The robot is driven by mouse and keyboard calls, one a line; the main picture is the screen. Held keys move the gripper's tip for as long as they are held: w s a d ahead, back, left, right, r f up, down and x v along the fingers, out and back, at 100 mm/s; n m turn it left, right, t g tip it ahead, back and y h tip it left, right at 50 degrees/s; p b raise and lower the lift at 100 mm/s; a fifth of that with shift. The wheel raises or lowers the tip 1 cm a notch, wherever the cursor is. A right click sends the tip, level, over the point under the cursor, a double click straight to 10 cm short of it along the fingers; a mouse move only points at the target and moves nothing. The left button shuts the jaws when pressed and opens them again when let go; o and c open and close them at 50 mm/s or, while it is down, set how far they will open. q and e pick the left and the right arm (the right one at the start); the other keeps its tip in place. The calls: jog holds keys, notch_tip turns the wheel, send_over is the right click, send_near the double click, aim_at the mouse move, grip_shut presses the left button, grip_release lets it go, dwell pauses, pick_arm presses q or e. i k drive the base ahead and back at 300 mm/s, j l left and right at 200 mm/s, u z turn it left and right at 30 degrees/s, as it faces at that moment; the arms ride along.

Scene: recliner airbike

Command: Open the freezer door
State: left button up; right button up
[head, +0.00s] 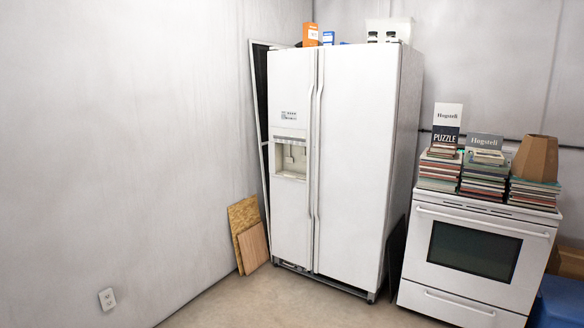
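A white side-by-side refrigerator (345,165) stands against the back wall near the corner. Its narrower left door, the freezer door (289,215), has a dispenser recess (290,160) and a small control panel above it. The wider right door (357,170) is plain. Both doors look shut. Two long vertical handles (314,140) run side by side along the seam between the doors. Neither of my grippers is in view.
A white stove (475,262) with stacks of books (484,172) stands to the right. Boards (250,235) lean on the wall left of the refrigerator. A blue bin (562,302) is at the lower right. Bare floor (280,302) lies in front of the refrigerator. Boxes (311,34) sit on top.

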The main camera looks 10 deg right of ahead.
aim_at(293, 74)
jog(key=i+j, duration=0.1)
jog(key=i, duration=1.3)
jog(key=i+j+z, duration=0.1)
jog(key=i, duration=0.55)
jog(key=i+j, duration=0.15)
jog(key=i, duration=0.55)
jog(key=i+j, duration=0.15)
jog(key=i, duration=0.55)
jog(key=l+z, duration=0.05)
